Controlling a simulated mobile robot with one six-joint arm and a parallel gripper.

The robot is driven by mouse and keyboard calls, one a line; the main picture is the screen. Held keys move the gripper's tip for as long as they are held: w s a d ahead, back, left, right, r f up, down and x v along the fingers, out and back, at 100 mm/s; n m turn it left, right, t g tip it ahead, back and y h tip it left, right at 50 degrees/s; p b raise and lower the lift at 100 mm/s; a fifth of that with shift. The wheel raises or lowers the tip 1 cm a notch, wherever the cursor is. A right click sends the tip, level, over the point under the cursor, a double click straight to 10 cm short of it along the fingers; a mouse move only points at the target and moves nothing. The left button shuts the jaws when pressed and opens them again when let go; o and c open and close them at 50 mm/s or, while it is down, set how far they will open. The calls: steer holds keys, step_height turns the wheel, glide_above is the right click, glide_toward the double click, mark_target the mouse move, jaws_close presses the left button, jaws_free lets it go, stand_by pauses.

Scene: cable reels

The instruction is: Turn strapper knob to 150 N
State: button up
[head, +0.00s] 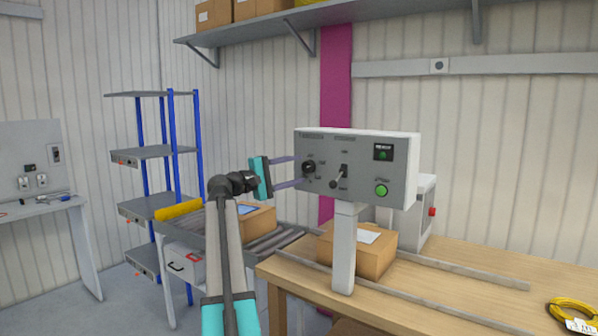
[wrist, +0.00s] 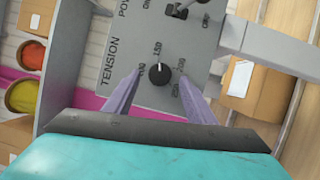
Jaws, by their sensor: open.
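The strapper control panel (head: 345,190) is a grey box on a post, its front facing my gripper. Its round black tension knob (head: 309,167) is at the left of the panel; it also shows in the wrist view (wrist: 159,74), under the word TENSION. A white pointer line on the knob points towards the label at the top of the wrist picture. I cannot tell whether the tips reach the knob's depth.
A cardboard box (head: 375,258) is below the panel on the wooden table (head: 480,268). A roller conveyor (head: 270,243) and blue-posted shelf (head: 144,153) stand left.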

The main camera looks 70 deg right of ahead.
steer(key=r+b+v, duration=0.1)
steer(key=v, duration=1)
steer(key=shift+f, duration=0.4)
steer(key=shift+w, duration=0.25)
